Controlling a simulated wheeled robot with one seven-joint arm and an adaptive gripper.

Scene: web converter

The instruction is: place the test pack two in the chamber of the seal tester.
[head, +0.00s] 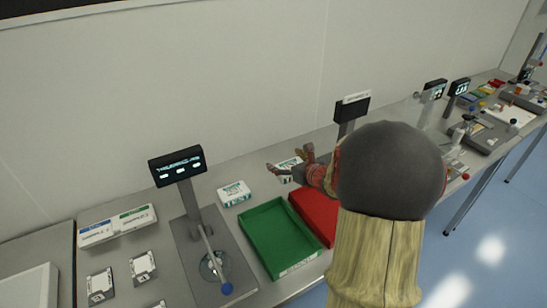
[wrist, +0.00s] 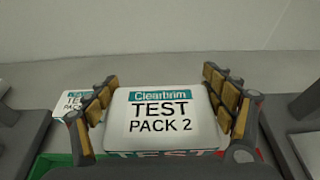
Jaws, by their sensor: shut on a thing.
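Test pack two (wrist: 160,112) is a white pack with a teal band and the words "TEST PACK 2". My gripper (head: 291,161) is shut on it, with one finger at each side in the wrist view. The held pack (head: 287,169) shows partly in the head view, above the back of the bench beyond the trays. I cannot tell for certain which machine is the seal tester. A dark display on a post (head: 352,110) stands just behind my arm; my arm hides its base. No chamber shows clearly.
A second white pack (head: 234,193) lies on the bench left of mine. A green tray (head: 262,212) and a red tray (head: 299,199) stand in front. A gauge with a display (head: 178,165) is at left. More equipment (head: 490,135) fills the far right.

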